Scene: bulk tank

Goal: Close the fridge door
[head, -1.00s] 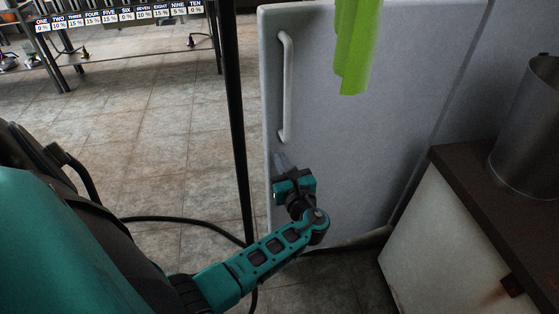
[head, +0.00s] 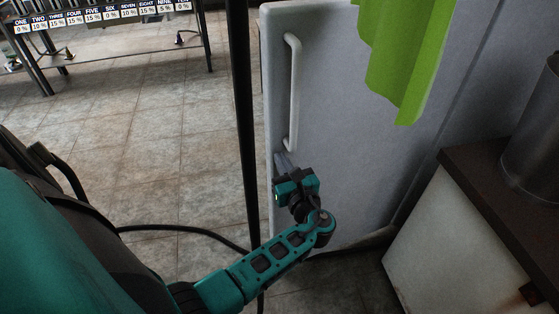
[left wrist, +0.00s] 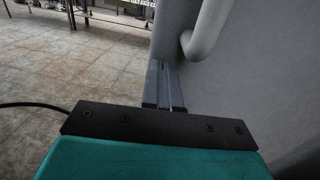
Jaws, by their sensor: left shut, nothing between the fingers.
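The white fridge door (head: 350,130) stands at the middle right of the head view. A seam shows between it and the fridge body (head: 490,90) on the right. Its long white handle (head: 293,95) runs upright near the door's left edge. My left gripper (head: 284,160) is shut and empty, just below the handle's lower end, close to the door face. In the left wrist view the shut fingers (left wrist: 163,88) are beside the door near its edge, with the handle (left wrist: 207,32) above right. I cannot tell whether the fingers touch the door. My right gripper is out of view.
A green cloth (head: 405,55) hangs in front of the door. A dark-topped counter (head: 480,185) with a metal pot (head: 535,145) stands at the right. A black post (head: 244,110) stands left of the door. Tiled floor (head: 150,150) is open at left.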

